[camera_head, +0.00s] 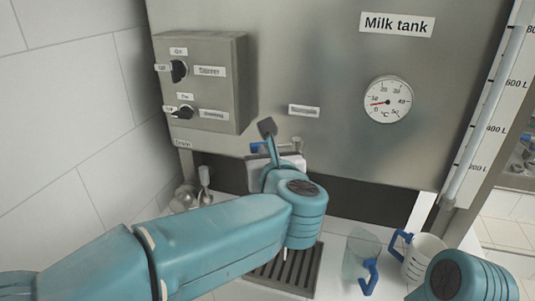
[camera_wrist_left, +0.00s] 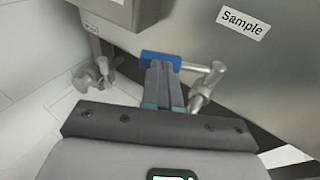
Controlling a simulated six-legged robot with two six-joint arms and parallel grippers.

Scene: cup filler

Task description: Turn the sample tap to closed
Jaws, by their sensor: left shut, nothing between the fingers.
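The sample tap shows in the left wrist view as a metal body (camera_wrist_left: 205,82) with a blue handle (camera_wrist_left: 161,59) pointing left from it, under the "Sample" label (camera_wrist_left: 243,22). My left gripper (camera_wrist_left: 162,76) is shut and empty, its fingertips right at the blue handle; I cannot tell whether they touch it. In the head view the blue handle (camera_head: 257,147) just shows beside my left wrist, which hides most of the tap. My right arm enters the head view at the lower right, and its gripper is out of view.
The milk tank (camera_head: 330,60) rises behind, with a thermometer (camera_head: 388,99) and a switch box (camera_head: 205,85). A drain valve (camera_head: 205,180) is at left.

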